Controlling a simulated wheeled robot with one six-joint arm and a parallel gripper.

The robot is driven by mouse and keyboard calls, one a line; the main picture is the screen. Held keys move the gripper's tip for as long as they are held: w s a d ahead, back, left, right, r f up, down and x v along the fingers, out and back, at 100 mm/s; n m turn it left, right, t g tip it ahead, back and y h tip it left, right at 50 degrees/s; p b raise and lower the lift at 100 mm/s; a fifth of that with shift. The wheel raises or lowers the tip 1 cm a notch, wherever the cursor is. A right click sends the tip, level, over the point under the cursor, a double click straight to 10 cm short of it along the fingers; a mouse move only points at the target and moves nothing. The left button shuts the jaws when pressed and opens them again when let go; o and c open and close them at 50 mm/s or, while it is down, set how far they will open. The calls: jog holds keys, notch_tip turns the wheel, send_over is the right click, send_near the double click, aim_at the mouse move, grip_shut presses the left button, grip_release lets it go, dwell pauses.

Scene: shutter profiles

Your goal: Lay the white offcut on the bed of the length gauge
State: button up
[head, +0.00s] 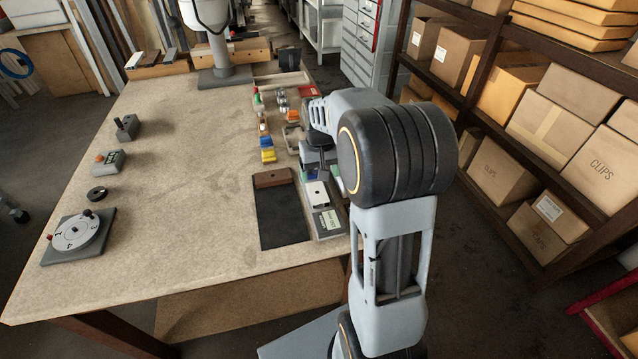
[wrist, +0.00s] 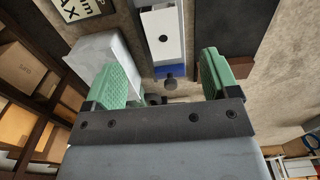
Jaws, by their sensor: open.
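The white offcut (wrist: 163,34), a flat white piece with a dark round hole, lies in the grey bed of the length gauge (wrist: 144,6). In the head view the offcut (head: 316,190) shows on the gauge (head: 325,235), right of a dark mat. A blue part (wrist: 171,71) and a grey knob sit at the gauge's end nearer my gripper. My gripper (wrist: 165,76) is open, its green fingers apart on either side of that end. Nothing shows held between them. In the head view my arm partly hides the gripper.
A pale grey block (wrist: 98,55) stands beside the gauge, close to the left finger in the wrist view. The dark mat (head: 281,222) with a brown bar lies left of the gauge. Several small coloured parts (head: 266,142) lie farther back. The table's middle (head: 190,170) is clear.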

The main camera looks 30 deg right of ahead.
jog(key=s+a+r+n+t, duration=0.1)
jog(key=s+a+r+t, duration=0.1)
jog(key=s+a, duration=0.3)
jog(key=s+a+r+n+t, duration=0.1)
jog(key=s+a+r+t, duration=0.1)
jog(key=s, duration=0.9)
jog(key=a+r, duration=0.1)
jog(key=a, duration=0.1)
jog(key=shift+a+r, duration=0.25)
jog(key=shift+a, duration=0.15)
